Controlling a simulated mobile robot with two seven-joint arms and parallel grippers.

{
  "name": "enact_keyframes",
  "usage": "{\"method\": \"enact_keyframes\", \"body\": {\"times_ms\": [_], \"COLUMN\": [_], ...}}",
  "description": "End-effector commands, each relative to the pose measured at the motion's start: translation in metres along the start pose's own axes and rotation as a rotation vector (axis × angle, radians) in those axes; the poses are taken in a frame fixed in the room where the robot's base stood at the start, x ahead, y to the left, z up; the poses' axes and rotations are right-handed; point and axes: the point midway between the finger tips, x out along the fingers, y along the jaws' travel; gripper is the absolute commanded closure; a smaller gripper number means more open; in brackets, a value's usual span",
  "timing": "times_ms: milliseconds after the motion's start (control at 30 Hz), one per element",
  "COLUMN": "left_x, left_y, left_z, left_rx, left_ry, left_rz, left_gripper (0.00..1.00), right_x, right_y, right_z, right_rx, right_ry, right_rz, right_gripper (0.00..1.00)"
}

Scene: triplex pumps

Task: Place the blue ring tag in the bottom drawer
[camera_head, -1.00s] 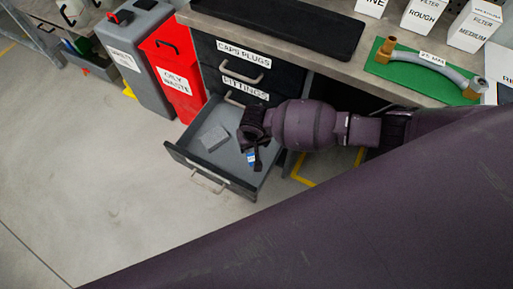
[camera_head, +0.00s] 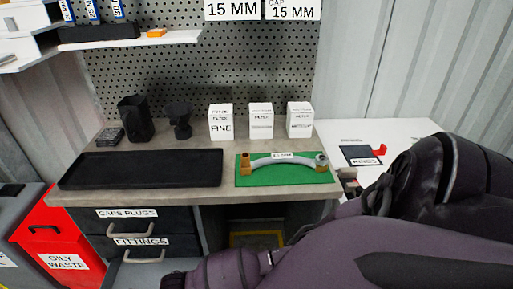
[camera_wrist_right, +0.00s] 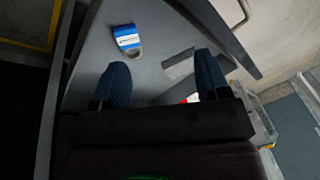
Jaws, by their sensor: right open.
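The blue ring tag (camera_wrist_right: 127,37), with a white label band and a grey ring, lies on the floor of the open bottom drawer (camera_wrist_right: 95,65) in the right wrist view. My right gripper (camera_wrist_right: 162,78) is open over the drawer, its two dark blue fingers apart and the tag just beyond them, touching neither. In the head view only a strip of the open drawer (camera_head: 135,273) shows below the fittings drawer, and my right gripper is out of frame. My left gripper is not in view.
The workbench (camera_head: 225,190) carries a black tray (camera_head: 140,169), white filter boxes (camera_head: 261,121) and a green mat (camera_head: 245,181) with a hose. A red oily waste bin (camera_head: 60,235) stands left.

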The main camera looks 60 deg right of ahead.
Motion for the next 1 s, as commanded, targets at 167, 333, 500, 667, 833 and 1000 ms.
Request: {"method": "enact_keyframes", "body": {"times_ms": [167,333,500,667,833,1000], "left_x": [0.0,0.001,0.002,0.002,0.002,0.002], "left_y": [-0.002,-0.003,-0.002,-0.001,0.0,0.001], "left_z": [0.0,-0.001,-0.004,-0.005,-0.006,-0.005], "left_rx": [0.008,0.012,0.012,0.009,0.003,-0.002], "left_ry": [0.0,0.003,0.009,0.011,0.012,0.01], "left_rz": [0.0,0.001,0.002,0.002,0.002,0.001], "left_gripper": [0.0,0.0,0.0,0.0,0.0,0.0], "right_x": [-0.01,-0.031,-0.06,-0.096,-0.135,-0.159], "right_y": [-0.017,-0.011,0.013,0.051,0.092,0.116], "right_z": [0.044,0.07,0.093,0.117,0.142,0.158], "right_rx": [-0.036,-0.058,-0.077,-0.106,-0.156,-0.199], "right_ry": [0.11,0.255,0.411,0.548,0.647,0.689], "right_rz": [-0.14,-0.193,-0.165,-0.064,0.081,0.18], "right_gripper": [0.31,0.31,0.31,0.31,0.31,0.31]}}
